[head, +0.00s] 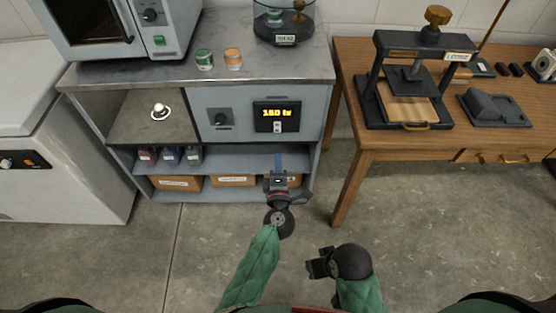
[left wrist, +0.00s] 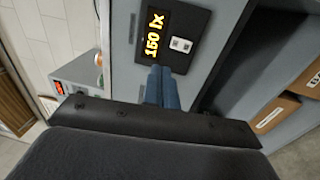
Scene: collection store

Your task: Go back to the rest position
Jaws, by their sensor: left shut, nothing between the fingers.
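My left gripper (head: 278,162) is in front of the grey cabinet, just below its lit display panel (head: 277,116) reading "150 lx". Its blue fingers are shut together with nothing between them. In the left wrist view the shut fingers (left wrist: 161,86) point at the cabinet front, next to the display (left wrist: 165,38). I cannot tell whether they touch it. My right arm (head: 345,262) is low at the bottom centre of the head view, over the floor; its fingers are not clearly visible.
The grey cabinet (head: 300,72) has open shelves with bottles and cardboard boxes (head: 233,181). A wooden table (head: 345,165) with a press (head: 410,80) stands to the right. A white chest unit (head: 70,175) is at left. The concrete floor (head: 150,260) is clear.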

